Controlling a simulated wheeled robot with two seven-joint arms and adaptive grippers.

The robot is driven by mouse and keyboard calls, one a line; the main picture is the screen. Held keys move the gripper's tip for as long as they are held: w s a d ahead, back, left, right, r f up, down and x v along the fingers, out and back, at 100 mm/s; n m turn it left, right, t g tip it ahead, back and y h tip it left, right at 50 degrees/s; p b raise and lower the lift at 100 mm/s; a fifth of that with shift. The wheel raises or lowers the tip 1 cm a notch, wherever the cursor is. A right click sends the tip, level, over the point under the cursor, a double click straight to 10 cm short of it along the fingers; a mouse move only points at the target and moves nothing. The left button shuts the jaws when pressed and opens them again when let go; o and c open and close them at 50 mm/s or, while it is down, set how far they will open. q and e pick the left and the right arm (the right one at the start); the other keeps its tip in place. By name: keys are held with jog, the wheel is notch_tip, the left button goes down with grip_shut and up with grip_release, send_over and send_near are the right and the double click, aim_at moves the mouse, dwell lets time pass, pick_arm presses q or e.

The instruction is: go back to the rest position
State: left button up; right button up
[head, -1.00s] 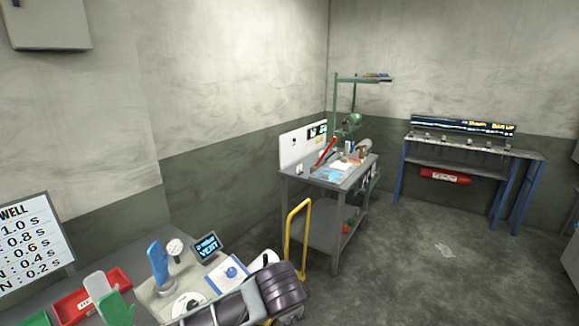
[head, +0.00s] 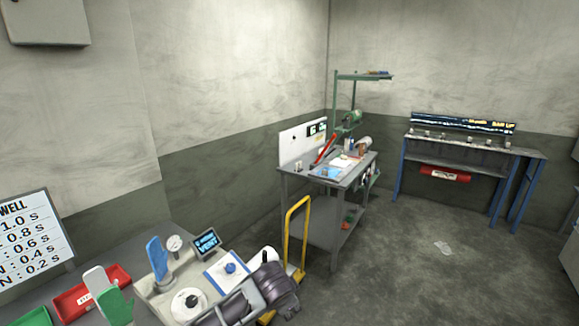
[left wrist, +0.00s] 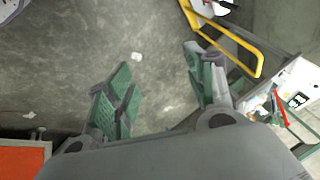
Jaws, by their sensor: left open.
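My left gripper (left wrist: 158,60) is open and empty in the left wrist view, its green-padded fingers spread above the bare concrete floor. In the head view dark links of my own arm show at the bottom centre, in front of the bench, and its fingers cannot be made out. My right gripper is not in view.
A yellow-handled cart (head: 291,240) stands by the grey workbench (head: 335,186). A blue-legged table (head: 470,160) is at the back right. A red tray (head: 72,300) and a small screen (head: 206,242) are on the near bench. The floor (head: 420,270) at right is mostly open.

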pick_arm(q)
jog(key=a+f+n+g+b, duration=0.15)
jog(key=a+f, duration=0.35)
jog(key=f, duration=1)
jog(key=a+f+n+t, duration=0.1)
jog(key=a+f+n, duration=0.3)
jog(key=f, duration=1.1)
jog(key=s+a+f+g, duration=0.1)
jog(key=s+a+f, duration=0.25)
jog(key=f, duration=0.25)
jog(key=s+a+f+n, duration=0.1)
jog(key=s+a+f, duration=0.1)
jog(key=s+f, duration=0.3)
jog(key=s+a+f+g, duration=0.1)
jog(key=s+a+f, duration=0.25)
jog(key=f, duration=0.25)
jog(key=s+a+f, duration=0.2)
jog(key=s+f, duration=0.3)
jog(key=s, duration=0.7)
jog(key=s+a+f+n+g+b, duration=0.1)
jog(key=s+f, duration=0.4)
jog(key=s, duration=0.7)
jog(key=s+a+f+n+g+y, duration=0.1)
jog(key=s+a+f, duration=0.3)
jog(key=s, duration=0.8)
notch_tip(320, 180, down, 2)
jog(key=shift+s+f+b, duration=0.1)
jog(key=shift+s+b, duration=0.2)
jog(key=shift+b, duration=0.05)
jog(key=shift+w, duration=0.15)
